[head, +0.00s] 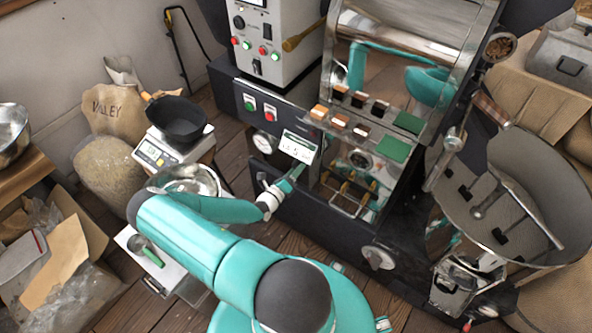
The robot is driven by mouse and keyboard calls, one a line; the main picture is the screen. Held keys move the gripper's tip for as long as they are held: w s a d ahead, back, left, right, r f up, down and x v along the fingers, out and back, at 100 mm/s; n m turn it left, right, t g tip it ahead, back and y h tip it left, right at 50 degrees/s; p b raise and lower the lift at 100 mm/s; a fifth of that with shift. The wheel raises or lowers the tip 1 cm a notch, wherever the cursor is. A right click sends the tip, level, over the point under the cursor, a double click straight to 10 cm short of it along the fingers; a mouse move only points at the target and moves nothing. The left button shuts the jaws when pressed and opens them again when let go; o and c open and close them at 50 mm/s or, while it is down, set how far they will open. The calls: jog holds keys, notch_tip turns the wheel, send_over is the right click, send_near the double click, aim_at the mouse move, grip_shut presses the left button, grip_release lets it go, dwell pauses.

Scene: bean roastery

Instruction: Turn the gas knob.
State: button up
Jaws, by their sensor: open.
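A pale grey round knob (378,257) sticks out low on the dark front of the roasting machine, right of the picture's middle. It is the likeliest gas knob, though I see no label on it. My gripper (279,179) is open in front of the machine's dark lower panel, up and left of that knob and clearly apart from it. Its fingers are small here, and I cannot tell whether they touch the panel. Part of the panel behind the gripper is hidden.
A white label plate (297,147) and a round gauge (264,142) sit just above my gripper. A round cooling tray (560,205) stands at the right. A scale (157,153) with a black pan (175,120) and a sack (118,107) stand at the left.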

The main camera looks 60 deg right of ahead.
jog(key=w+a, duration=0.2)
jog(key=a, duration=1)
jog(key=shift+a, duration=0.25)
jog(key=w+a+r+m+g+y, duration=0.1)
jog(key=w+a+r+m+y, duration=0.25)
jog(key=a+r+m, duration=0.35)
jog(key=w+a+r+m+y, duration=0.35)
jog(key=a+r+m, duration=0.2)
jog(key=r, duration=0.35)
jog(key=w+a+r+m+g+y, duration=0.1)
jog(key=w+a+r+m+y, duration=0.25)
jog(key=a+r+m, duration=0.35)
jog(key=s+a+r+m+t+y, duration=0.2)
jog(key=a+r, duration=0.3)
jog(key=r, duration=0.3)
jog(key=s+a+r+m+t+y, duration=0.3)
jog(key=a+r+t, duration=0.2)
jog(key=r, duration=0.4)
jog(key=s+a+r+m+t+y, duration=0.2)
jog(key=a+r, duration=0.3)
jog(key=r, duration=0.3)
jog(key=shift+s+a+r+m+t, duration=0.35)
jog(key=shift+s+t, duration=0.35)
jog(key=shift+s, duration=0.1)
jog(key=c, duration=0.5)
jog(key=shift+d, duration=0.1)
jog(key=shift+c, duration=0.3)
